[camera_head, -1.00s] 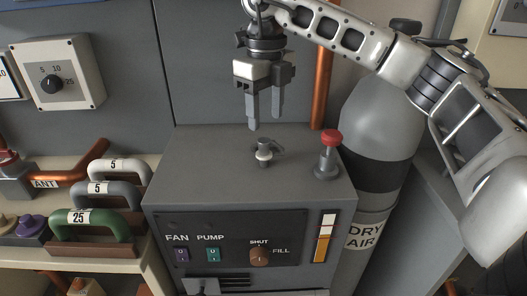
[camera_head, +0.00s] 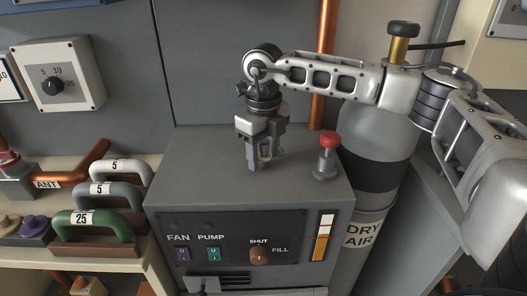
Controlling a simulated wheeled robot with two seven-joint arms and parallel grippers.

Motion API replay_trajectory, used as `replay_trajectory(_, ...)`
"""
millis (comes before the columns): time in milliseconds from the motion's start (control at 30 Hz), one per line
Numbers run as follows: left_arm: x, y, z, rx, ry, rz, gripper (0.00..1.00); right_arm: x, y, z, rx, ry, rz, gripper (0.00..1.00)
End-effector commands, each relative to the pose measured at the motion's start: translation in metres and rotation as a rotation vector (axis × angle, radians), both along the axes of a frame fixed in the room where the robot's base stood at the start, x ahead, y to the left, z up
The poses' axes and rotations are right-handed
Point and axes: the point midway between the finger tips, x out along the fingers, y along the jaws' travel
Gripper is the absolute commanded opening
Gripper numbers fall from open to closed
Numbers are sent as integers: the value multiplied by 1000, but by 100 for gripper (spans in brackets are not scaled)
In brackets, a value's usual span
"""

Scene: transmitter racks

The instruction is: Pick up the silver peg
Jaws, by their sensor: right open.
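The silver peg (camera_head: 265,151) stands on top of the grey cabinet (camera_head: 205,160) with the FAN and PUMP switches. It is mostly hidden by my right gripper; only a small part shows between the fingers. My right gripper (camera_head: 264,161) points down, its fingers on either side of the peg and low over the cabinet top. The fingers are apart. I cannot tell whether either one touches the peg. My left gripper is not in view.
A red-capped plunger (camera_head: 327,156) stands on the cabinet top just right of my gripper. Behind it are a grey DRY AIR cylinder (camera_head: 372,165) and a vertical copper pipe (camera_head: 324,70). Handled blocks, one green (camera_head: 92,222), sit on the shelf at left.

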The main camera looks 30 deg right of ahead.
Motion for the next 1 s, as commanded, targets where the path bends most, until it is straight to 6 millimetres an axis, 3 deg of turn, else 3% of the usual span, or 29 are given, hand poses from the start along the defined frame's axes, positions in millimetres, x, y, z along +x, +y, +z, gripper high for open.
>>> replay_trajectory(33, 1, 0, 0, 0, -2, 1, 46, 0, 0, 0, 0, 0, 0, 49)
replay_trajectory(167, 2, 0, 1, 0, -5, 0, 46, 0, 0, 0, 0, 0, 0, 13)
replay_trajectory(200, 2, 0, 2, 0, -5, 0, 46, 0, 0, 0, 0, 0, 0, 9)
replay_trajectory(667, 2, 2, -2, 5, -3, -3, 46, 1, 0, 11, 2, -3, 0, 9)
replay_trajectory(800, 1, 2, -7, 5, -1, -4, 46, 1, 1, 30, 2, -6, 1, 9)
replay_trajectory(1000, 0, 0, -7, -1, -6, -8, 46, -8, 32, 68, 2, -7, 7, 9)
